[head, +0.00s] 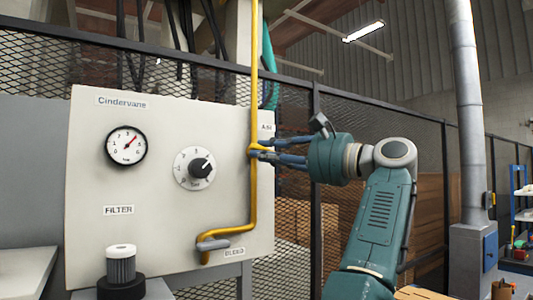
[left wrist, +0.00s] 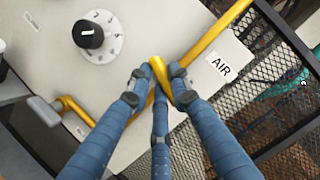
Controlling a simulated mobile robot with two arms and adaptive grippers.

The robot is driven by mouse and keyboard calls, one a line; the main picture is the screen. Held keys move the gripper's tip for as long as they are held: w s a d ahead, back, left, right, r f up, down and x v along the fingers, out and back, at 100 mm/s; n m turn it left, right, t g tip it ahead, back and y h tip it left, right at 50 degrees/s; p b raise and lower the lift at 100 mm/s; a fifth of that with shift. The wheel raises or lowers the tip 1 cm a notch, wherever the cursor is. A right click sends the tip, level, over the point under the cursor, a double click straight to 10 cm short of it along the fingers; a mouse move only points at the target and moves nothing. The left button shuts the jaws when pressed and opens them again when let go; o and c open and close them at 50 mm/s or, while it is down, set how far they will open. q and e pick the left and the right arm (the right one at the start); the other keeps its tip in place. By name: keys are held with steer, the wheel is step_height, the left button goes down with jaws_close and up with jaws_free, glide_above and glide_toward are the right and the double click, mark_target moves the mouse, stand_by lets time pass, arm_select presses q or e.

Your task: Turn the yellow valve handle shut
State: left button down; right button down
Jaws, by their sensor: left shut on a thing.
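The yellow valve handle (head: 262,148) sits on the vertical yellow pipe (head: 254,80) at the right side of the pale panel, beside the AIR label. My left gripper (head: 257,149) reaches it from the right, with its blue fingers at the handle. In the left wrist view the handle (left wrist: 159,72) lies between the fingertips of the left gripper (left wrist: 160,80), which is shut on it. There the handle slants across the line of the pipe (left wrist: 215,33). The fingers hide part of the handle and the valve body. My right gripper is not in view.
The panel (head: 90,180) carries a gauge (head: 126,145), a black knob (head: 201,168) and a grey lever (head: 213,244) at the BLEED label. A filter (head: 121,265) stands below left. Mesh fencing (head: 290,110) stands behind the panel.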

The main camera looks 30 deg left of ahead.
arm_select(q)
steer(key=shift+n+h, duration=0.4)
steer(key=shift+n, duration=0.6)
steer(key=c, duration=1.6)
jaws_free()
steer(key=shift+o, duration=0.2)
